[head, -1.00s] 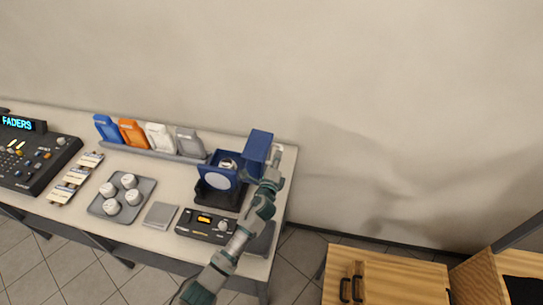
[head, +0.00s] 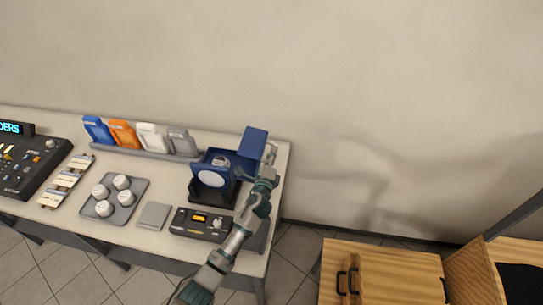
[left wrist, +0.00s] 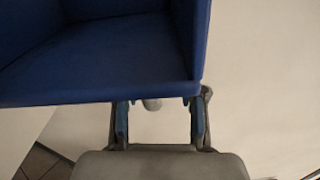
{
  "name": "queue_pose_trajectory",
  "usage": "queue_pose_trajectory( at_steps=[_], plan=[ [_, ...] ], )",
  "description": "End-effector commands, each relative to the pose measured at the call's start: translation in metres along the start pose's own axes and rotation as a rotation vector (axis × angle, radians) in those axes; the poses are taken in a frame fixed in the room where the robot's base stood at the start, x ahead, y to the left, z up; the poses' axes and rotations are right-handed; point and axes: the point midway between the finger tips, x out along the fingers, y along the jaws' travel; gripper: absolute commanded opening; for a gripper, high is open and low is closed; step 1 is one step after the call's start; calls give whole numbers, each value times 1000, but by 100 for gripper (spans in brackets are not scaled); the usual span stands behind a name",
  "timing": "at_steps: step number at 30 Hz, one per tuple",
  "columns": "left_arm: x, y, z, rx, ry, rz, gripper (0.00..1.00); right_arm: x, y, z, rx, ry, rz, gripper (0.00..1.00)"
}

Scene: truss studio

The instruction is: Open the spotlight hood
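The spotlight (head: 211,178) is a blue box with a pale round lens on a dark base, near the table's right end. Its blue hood (head: 253,142) stands swung up and open at the right, and the inside with a pale round part (head: 220,160) shows. My left gripper (head: 268,160) is just right of the hood. In the left wrist view the hood (left wrist: 100,55) fills the upper left, and the two fingers (left wrist: 158,118) are apart. A small grey cylinder (left wrist: 152,104) shows beyond them; contact with the hood cannot be told. My right gripper is not in view.
A control box (head: 202,224) and a grey pad (head: 153,215) lie in front of the spotlight. A tray (head: 128,210) of white knobs, a rack of coloured cards and a fader console (head: 32,165) are left. A wooden cabinet (head: 390,275) stands at the lower right.

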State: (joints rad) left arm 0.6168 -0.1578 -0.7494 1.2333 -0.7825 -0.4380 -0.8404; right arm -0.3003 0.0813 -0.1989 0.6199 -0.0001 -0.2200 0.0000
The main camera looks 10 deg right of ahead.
Motion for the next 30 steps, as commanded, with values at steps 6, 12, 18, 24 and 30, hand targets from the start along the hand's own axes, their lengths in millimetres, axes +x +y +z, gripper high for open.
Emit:
queue_pose_trajectory(
  at_steps=[6, 12, 18, 24, 30],
  plan=[
    [-9, 0, 0, 0, -1, -1, 41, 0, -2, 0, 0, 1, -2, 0],
    [-46, 1, 0, -1, 0, -1, 41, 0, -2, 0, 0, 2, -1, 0],
    [-89, 2, -1, 0, 1, 0, 41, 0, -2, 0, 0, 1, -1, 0],
    [-114, 1, -1, 1, 0, 0, 41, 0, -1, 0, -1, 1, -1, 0],
    [-120, 1, -2, 1, 1, 0, 41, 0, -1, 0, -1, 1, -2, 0]
  ],
)
